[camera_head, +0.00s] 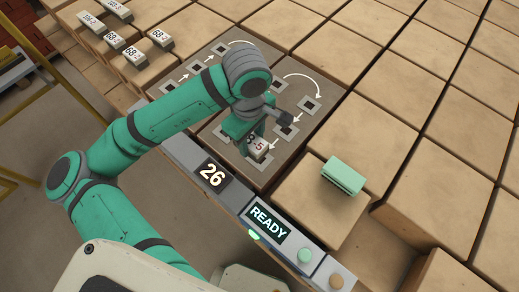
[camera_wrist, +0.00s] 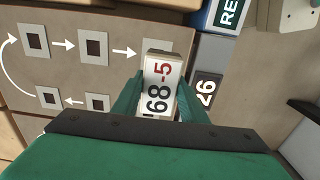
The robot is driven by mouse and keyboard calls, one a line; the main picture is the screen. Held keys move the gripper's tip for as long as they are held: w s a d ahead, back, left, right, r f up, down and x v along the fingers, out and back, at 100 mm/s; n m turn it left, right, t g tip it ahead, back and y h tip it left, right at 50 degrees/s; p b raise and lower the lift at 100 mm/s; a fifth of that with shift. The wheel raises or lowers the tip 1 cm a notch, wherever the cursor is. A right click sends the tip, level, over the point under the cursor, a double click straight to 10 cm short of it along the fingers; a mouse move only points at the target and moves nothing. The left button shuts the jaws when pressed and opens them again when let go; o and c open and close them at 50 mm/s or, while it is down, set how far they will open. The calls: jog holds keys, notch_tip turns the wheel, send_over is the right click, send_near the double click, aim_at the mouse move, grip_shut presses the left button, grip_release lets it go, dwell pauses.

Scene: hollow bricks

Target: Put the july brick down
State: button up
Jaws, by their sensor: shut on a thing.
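My gripper (camera_head: 262,140) is shut on a small pale brick (camera_head: 259,149) over the board (camera_head: 235,130) of square slots. In the wrist view my gripper (camera_wrist: 160,98) has a green finger on each side of the brick (camera_wrist: 160,88), whose white label reads 68 in black and -5 in red. The brick's far end overlaps a framed slot (camera_wrist: 153,46) at the end of an arrow row. I cannot tell whether the brick touches the board. No month name shows on it.
A ledge beside the board carries a 26 sign (camera_head: 212,176), a READY display (camera_head: 268,221) and two round buttons. A green block (camera_head: 343,176) sits on a large brown box to the right. Several labelled bricks (camera_head: 114,41) stand on boxes at upper left.

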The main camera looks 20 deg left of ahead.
aim_at(259, 141)
jog(key=shift+w+d+f, duration=0.15)
jog(key=shift+d+f, duration=0.6)
jog(key=shift+f, duration=0.2)
jog(key=shift+d+f, duration=0.15)
jog(key=shift+f, duration=0.8)
jog(key=shift+d+f, duration=0.15)
jog(key=shift+f, duration=0.75)
jog(key=shift+f, duration=0.15)
jog(key=o, duration=1.4)
notch_tip(259, 141, up, 12)
jog(key=shift+r, duration=0.15)
